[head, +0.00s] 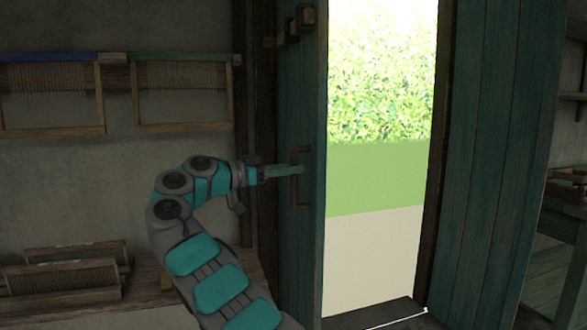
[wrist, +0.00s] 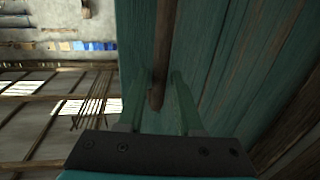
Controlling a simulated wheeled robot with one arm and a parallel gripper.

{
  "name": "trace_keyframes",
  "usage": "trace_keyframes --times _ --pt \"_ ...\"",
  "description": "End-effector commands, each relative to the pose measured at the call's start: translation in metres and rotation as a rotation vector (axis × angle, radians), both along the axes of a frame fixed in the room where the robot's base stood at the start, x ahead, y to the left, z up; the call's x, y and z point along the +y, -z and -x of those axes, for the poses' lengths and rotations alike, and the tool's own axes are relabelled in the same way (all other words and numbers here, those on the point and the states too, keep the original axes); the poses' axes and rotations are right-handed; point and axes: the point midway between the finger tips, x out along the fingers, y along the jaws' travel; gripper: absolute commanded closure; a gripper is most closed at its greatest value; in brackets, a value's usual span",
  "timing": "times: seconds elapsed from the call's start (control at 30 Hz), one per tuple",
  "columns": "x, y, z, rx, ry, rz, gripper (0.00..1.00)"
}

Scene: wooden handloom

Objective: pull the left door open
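The left door (head: 313,120) is a dark teal plank door. It stands swung at an angle, with the bright doorway to its right. Its brown bar handle (head: 305,155) is upright on the face toward me. My gripper (head: 298,170) reaches the handle from the left. In the wrist view, the handle (wrist: 163,40) runs down between the two green fingers (wrist: 163,80). The fingers are apart, with a gap visible between the handle and the right finger. The door's teal planks (wrist: 225,60) fill the right of that view.
The right door (head: 500,150) stands to the right of the doorway, beside a dark post. Wooden frames with threads (head: 182,128) hang on the left wall. More frames (head: 65,277) rest on a low bench at lower left. Outside, pale ground and greenery show.

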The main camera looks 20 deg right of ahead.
Motion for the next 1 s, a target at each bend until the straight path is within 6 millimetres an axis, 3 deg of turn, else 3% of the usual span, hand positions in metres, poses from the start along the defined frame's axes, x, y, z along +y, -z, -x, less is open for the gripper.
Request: trace_keyframes --times 0.2,0.4,1.0 --pt "0.035 -0.002 0.007 0.001 -0.006 0.003 0.65" --pt "0.056 -0.002 0.012 0.0 -0.003 0.002 0.65" --pt "0.063 -0.001 0.015 -0.001 -0.002 0.002 0.65"
